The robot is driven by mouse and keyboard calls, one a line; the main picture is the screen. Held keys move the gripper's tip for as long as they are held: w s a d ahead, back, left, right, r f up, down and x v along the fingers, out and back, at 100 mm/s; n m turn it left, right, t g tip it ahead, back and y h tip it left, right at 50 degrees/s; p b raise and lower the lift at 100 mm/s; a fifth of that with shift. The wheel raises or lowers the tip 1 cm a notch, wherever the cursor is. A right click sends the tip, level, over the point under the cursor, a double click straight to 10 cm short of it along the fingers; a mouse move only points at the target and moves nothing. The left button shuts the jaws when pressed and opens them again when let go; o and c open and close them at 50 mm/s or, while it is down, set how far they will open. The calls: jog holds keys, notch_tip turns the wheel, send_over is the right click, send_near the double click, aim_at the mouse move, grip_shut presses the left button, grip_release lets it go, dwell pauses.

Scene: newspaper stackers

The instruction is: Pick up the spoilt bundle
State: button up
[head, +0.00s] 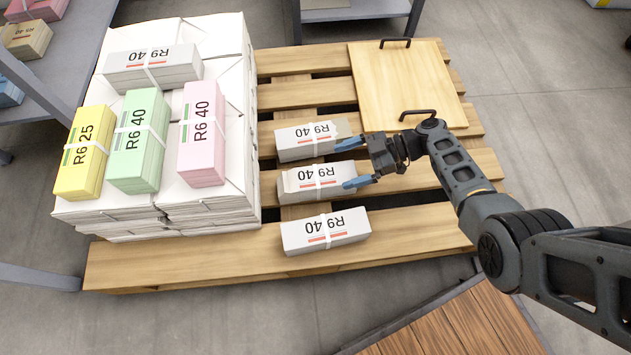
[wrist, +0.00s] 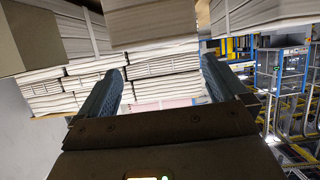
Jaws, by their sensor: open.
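Three white bundles marked R9 40 lie in a column on bare pallet slats: the far one (head: 300,148), the middle one (head: 300,192) and the near one (head: 318,242). Each has a white strap. The middle one's left end looks slightly uneven; I cannot tell for sure which bundle is spoilt. My gripper (head: 354,163) is open and empty at the right ends of the far and middle bundles, one blue finger by each. In the wrist view both fingers of my gripper (wrist: 160,88) are spread, with paper stacks beyond them.
A tall white stack (head: 235,75) fills the pallet's left side, with yellow (head: 75,180), green (head: 125,172), pink (head: 190,165) and grey (head: 130,82) bundles on top. A wooden board (head: 395,75) with two black handles lies at back right.

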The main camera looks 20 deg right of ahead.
aim_at(315, 176)
jog(key=b+x, duration=0.1)
jog(key=x, duration=0.5)
jog(key=shift+s+a+f+b, duration=0.1)
jog(key=shift+a+f+b, duration=0.2)
jog(key=shift+b, duration=0.05)
jog(key=shift+c, duration=0.2)
jog(key=c, duration=1.8)
jog(key=shift+r, duration=0.1)
grip_shut()
jog(key=shift+r, duration=0.1)
